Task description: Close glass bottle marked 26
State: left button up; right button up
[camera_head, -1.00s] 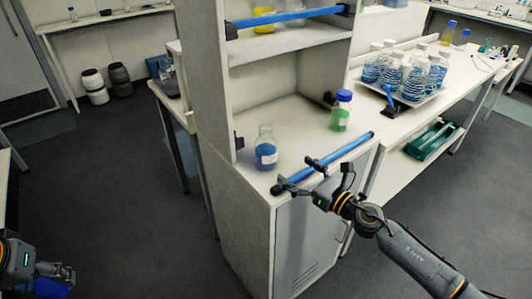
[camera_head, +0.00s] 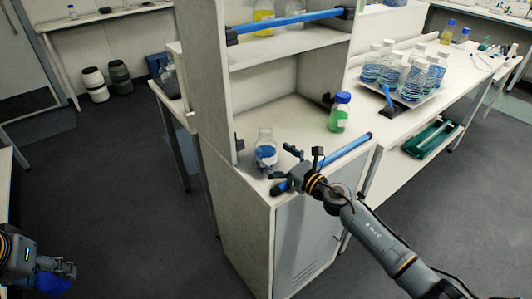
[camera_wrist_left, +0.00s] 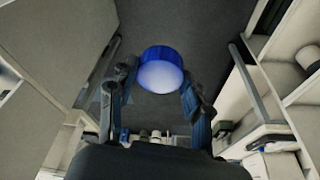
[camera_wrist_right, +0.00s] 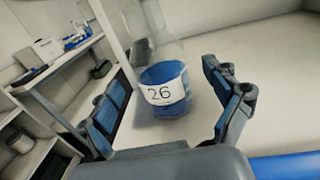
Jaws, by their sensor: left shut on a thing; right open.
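The glass bottle marked 26 (camera_head: 265,152) stands upright and uncapped on the white bench, with blue contents. Its "26" label faces the right wrist view (camera_wrist_right: 163,94). My right gripper (camera_head: 284,170) is open beside the bottle. In the right wrist view, the bottle appears between the spread fingers, apart from them as far as I can tell. My left gripper (camera_head: 68,270) is at the lower left over the floor, away from the bench. It is shut on a blue cap (camera_wrist_left: 161,70), which shows between its fingers in the left wrist view.
A blue-capped bottle of green liquid (camera_head: 340,112) stands to the right of bottle 26. A blue rail (camera_head: 345,147) runs along the bench's front edge. A white shelf wall (camera_head: 208,85) rises at the left. A tray of several bottles (camera_head: 430,95) stands further right.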

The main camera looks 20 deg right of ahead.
aim_at(267, 148)
jog(key=x, duration=0.4)
jog(key=shift+r, duration=0.2)
jog(key=shift+s, duration=0.1)
jog(key=shift+d, duration=0.1)
jog(key=shift+c, duration=0.8)
jog(key=shift+r, duration=0.1)
jog(key=c, duration=1.4)
